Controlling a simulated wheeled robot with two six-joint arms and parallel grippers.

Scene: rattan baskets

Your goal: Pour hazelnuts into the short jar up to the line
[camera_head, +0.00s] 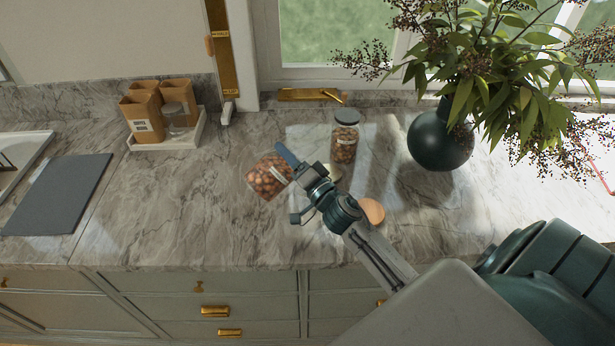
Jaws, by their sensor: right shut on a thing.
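My right gripper (290,163) reaches in from the lower right and is shut on a clear jar of hazelnuts (267,178). This jar looks tilted over the counter; I cannot tell whether its base touches. A taller clear jar (344,145) with a dark lid stands upright behind and to the right, with nuts inside. A round wooden lid (372,210) lies on the counter beside my right arm. A small pale round thing (333,172) is partly hidden behind the gripper. No fill line can be made out. My left gripper is not in view.
The marble counter (220,225) is clear to the left of the held jar. A dark round vase (440,140) with leafy branches stands at the right. A white tray (190,134) with wooden canisters stands at the back left. A grey board (58,193) lies far left.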

